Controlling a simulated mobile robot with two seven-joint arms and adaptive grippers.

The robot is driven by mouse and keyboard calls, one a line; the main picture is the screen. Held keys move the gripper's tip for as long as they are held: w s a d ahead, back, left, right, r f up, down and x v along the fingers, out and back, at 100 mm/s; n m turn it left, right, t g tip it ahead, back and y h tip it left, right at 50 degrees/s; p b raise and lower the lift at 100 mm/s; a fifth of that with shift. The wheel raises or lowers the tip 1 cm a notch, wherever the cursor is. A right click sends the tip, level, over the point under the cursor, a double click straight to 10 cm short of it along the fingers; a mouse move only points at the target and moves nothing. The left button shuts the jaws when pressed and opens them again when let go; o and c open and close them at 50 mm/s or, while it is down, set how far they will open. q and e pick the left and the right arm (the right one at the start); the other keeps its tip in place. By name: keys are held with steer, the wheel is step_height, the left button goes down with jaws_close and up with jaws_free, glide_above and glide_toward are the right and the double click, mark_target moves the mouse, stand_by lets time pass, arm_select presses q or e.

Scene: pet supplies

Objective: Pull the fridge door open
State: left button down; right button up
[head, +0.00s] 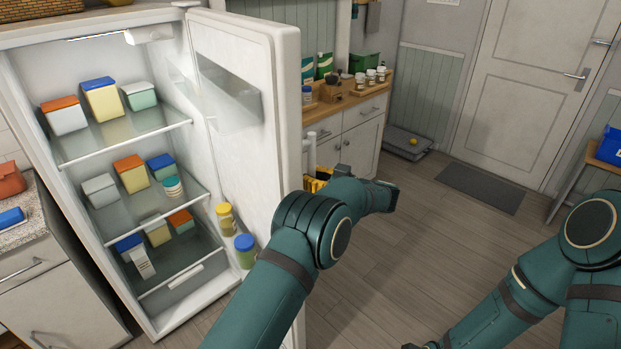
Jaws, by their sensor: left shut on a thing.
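The white fridge (160,310) stands at the left with its door (262,150) swung wide open, so the lit shelves show. The door's pale upright handle (309,150) is on its outer face, near the free edge. My left gripper (316,178) is at the lower part of this handle and shut on it. Its fingers are partly hidden behind the door edge and my left arm.
Lidded boxes and jars (244,250) stand on the fridge shelves and in the door. A counter with cabinets (362,135) stands behind the door. The wooden floor (400,260) right of the door is clear, with a dark mat (482,189) by the room door (530,90).

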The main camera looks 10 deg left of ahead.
arm_select(q)
steer(key=shift+d+f, duration=0.1)
steer(key=shift+d, duration=0.1)
steer(key=c, duration=0.9)
jaws_free()
steer(key=shift+o, duration=0.3)
steer(key=shift+s+d, duration=0.1)
steer(key=v, duration=1.2)
